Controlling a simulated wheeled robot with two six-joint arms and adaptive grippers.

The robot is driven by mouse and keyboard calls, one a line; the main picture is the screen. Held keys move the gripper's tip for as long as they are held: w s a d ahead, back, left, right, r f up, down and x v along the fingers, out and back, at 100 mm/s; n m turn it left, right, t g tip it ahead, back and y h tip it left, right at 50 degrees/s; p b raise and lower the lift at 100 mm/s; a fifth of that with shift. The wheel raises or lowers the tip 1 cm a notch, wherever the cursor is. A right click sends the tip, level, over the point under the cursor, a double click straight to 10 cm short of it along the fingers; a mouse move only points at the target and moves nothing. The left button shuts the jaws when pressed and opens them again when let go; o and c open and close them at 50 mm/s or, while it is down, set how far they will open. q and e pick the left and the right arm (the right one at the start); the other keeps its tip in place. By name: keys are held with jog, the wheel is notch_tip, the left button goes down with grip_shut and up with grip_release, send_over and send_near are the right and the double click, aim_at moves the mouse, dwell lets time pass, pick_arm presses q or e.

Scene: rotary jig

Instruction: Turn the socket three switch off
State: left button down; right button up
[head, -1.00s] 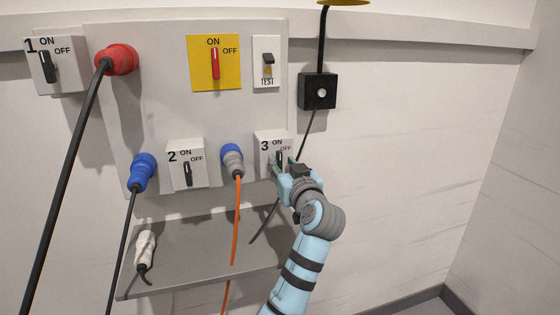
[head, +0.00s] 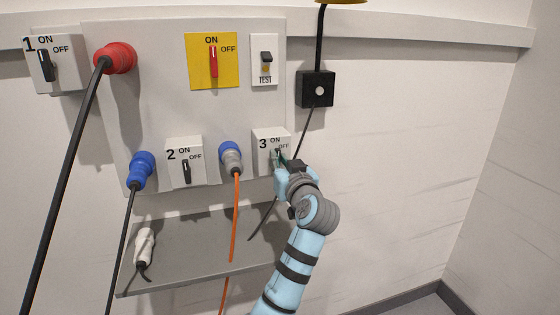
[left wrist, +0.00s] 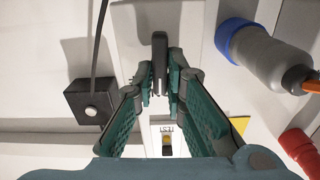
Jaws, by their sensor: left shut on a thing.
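The socket three switch box (head: 262,146) is white, marked 3, ON and OFF, at the lower right of the wall panel in the head view. Its dark handle (head: 278,153) is partly hidden by my gripper, so its exact angle is hard to tell there. My left gripper (head: 283,160) is at the front of this box, shut on the handle. In the left wrist view the black handle (left wrist: 160,50) stands between the two green fingertips of my left gripper (left wrist: 160,82). My right gripper is not in view.
The grey-blue plug (head: 231,157) with an orange cable sits left of the box. A black box (head: 316,90) with a cable is above right. Switch 2 (head: 185,160), the yellow main switch (head: 214,62) and a grey shelf (head: 190,260) are nearby. The wall at right is clear.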

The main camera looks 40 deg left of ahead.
pick_arm(q)
jog(key=m+p, duration=0.4)
jog(key=m, duration=0.1)
jog(key=m+p, duration=0.5)
jog(key=m, duration=0.1)
jog(key=m+p, duration=0.5)
jog(key=m, duration=0.1)
jog(key=shift+w+d+f, duration=0.2)
jog(key=shift+f, duration=0.05)
jog(key=shift+f+m, duration=0.1)
jog(key=shift+m, duration=0.3)
jog(key=c, duration=1.6)
grip_release()
jog(key=shift+c, duration=0.2)
jog(key=v, duration=0.7)
jog(key=shift+d, duration=0.3)
